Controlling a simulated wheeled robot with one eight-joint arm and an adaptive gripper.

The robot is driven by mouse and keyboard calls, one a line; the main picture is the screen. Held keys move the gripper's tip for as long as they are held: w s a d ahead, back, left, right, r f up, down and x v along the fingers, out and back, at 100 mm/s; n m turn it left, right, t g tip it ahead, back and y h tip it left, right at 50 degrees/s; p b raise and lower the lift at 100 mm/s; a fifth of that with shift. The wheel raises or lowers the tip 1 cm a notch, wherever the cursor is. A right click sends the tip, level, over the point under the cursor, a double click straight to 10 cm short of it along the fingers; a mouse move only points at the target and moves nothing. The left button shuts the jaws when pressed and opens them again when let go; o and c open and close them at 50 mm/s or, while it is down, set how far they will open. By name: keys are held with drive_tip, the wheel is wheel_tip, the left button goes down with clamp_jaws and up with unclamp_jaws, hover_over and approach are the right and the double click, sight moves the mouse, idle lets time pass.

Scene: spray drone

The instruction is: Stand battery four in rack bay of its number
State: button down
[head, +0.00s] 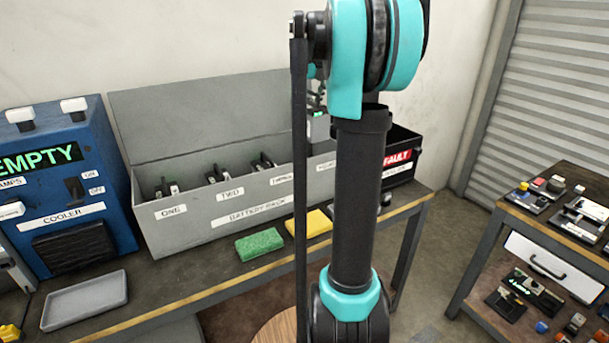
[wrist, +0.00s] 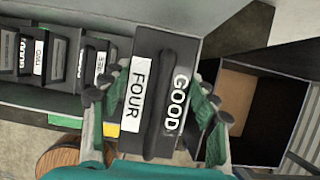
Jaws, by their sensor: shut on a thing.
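Battery four (wrist: 138,120) is a dark block with a carry handle and labels FOUR and GOOD. My gripper (wrist: 157,108) is shut on it, one finger on each side. In the head view the battery's grey top part (head: 318,128) shows beside my arm, above the rack's right end; my arm hides most of my gripper there. The grey battery rack (head: 225,210) stands on the bench with bays labelled ONE and TWO and a partly hidden third label. In the wrist view several batteries sit in the rack (wrist: 40,105) to the left; the held battery covers its near end.
A black bin labelled FAULT (head: 400,172) stands right of the rack; it looks open in the wrist view (wrist: 258,118). A green sponge (head: 259,244) and yellow sponge (head: 308,223) lie before the rack. A blue cooler unit (head: 70,200) and grey tray (head: 85,300) are at left.

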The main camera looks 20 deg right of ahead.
drive_tip(key=shift+w+f, duration=0.1)
drive_tip(key=shift+w, duration=0.15)
drive_tip(key=shift+w+f, duration=0.1)
drive_tip(key=shift+f, duration=0.25)
wheel_tip(320, 180, down, 19)
idle(0.4)
drive_tip(key=shift+f, duration=0.1)
drive_tip(key=shift+c, duration=2.3)
unclamp_jaws()
drive_tip(key=v, duration=1.2)
drive_tip(key=shift+a, duration=0.1)
